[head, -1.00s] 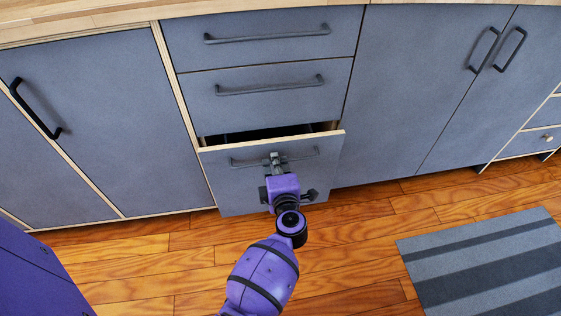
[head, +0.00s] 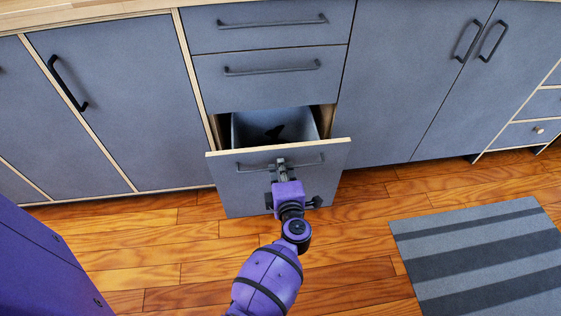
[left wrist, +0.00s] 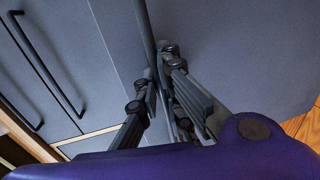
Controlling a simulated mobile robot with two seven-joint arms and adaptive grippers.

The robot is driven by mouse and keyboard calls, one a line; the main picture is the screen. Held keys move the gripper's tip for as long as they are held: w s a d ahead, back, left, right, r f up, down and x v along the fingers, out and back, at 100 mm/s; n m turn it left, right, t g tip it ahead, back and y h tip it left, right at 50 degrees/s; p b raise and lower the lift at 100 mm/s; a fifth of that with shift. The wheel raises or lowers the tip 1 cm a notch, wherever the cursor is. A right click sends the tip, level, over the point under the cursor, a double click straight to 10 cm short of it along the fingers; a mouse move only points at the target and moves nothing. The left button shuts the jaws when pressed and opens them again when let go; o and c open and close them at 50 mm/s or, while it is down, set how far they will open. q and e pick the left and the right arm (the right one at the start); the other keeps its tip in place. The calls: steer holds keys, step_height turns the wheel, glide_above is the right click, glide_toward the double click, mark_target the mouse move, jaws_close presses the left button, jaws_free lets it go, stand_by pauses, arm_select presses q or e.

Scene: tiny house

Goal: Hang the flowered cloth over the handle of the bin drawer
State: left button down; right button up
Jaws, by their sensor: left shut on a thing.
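The bin drawer (head: 240,190) is the lowest drawer of the middle stack and stands partly pulled out. A grey bin (head: 300,125) with something dark in it shows inside. My left gripper (head: 281,163) is shut on the drawer's dark bar handle (head: 310,161), near its middle. In the left wrist view the gripper's fingers (left wrist: 160,85) close around the handle (left wrist: 146,35). The flowered cloth is not seen in any view. My right gripper is not in view.
Two shut drawers with bar handles (head: 272,68) are above. Shut cabinet doors stand on the left (head: 125,100) and right (head: 400,90). A striped grey mat (head: 480,255) lies on the wooden floor at the right. The floor before the drawer is clear.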

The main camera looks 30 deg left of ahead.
arm_select(q)
steer(key=shift+f+v, duration=0.15)
steer(key=shift+v, duration=0.55)
steer(key=shift+f+v, duration=0.1)
steer(key=shift+v, duration=0.55)
steer(key=c, duration=1.9)
jaws_free()
steer(key=shift+s+d, duration=0.1)
steer(key=shift+s, duration=0.05)
steer(key=v, duration=0.7)
steer(key=shift+s+d, duration=0.1)
